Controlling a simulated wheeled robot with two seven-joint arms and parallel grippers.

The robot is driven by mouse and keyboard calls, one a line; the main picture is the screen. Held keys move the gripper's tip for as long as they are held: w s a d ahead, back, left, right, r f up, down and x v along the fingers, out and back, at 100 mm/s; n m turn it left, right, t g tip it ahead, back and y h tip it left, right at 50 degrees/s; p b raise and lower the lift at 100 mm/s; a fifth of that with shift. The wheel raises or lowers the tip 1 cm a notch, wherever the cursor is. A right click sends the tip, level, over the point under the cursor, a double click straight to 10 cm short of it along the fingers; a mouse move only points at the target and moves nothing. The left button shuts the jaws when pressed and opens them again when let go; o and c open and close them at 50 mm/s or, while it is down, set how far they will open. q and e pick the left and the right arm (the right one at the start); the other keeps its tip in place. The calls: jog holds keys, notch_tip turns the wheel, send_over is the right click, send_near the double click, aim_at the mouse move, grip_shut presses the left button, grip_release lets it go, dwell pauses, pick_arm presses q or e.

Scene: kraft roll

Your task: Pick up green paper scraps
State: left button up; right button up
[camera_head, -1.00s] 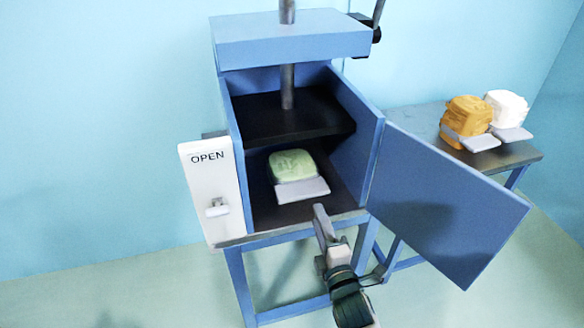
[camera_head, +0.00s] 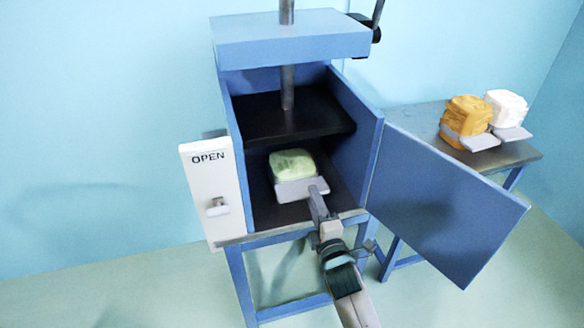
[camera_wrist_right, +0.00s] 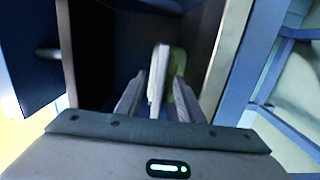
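The green paper scraps (camera_head: 292,162) form a pale green bundle with a light grey plate (camera_head: 296,188) at its front. The bundle sits on the dark floor of the blue press (camera_head: 292,45), under the raised black platen (camera_head: 290,122). My right gripper (camera_head: 317,193) reaches in at the press opening, at the plate's front right edge. In the right wrist view the plate (camera_wrist_right: 160,72) stands edge-on between the two open fingers, with a small gap visible beside it. Some green (camera_wrist_right: 179,62) shows behind it. My left gripper is not in view.
The blue press door (camera_head: 445,205) stands open to the right. A white panel marked OPEN (camera_head: 208,190) with a small lever is at the left. An orange bundle (camera_head: 465,118) and a white bundle (camera_head: 506,108) rest on a side table (camera_head: 490,158).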

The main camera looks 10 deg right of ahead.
jog(key=shift+w+d, duration=0.15)
jog(key=shift+w, duration=1.35)
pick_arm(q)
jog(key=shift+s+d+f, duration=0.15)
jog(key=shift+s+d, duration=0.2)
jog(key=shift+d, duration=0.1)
pick_arm(e)
jog(key=shift+w, duration=0.1)
jog(key=c, duration=0.8)
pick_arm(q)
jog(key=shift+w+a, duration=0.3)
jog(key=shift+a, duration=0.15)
pick_arm(e)
grip_shut()
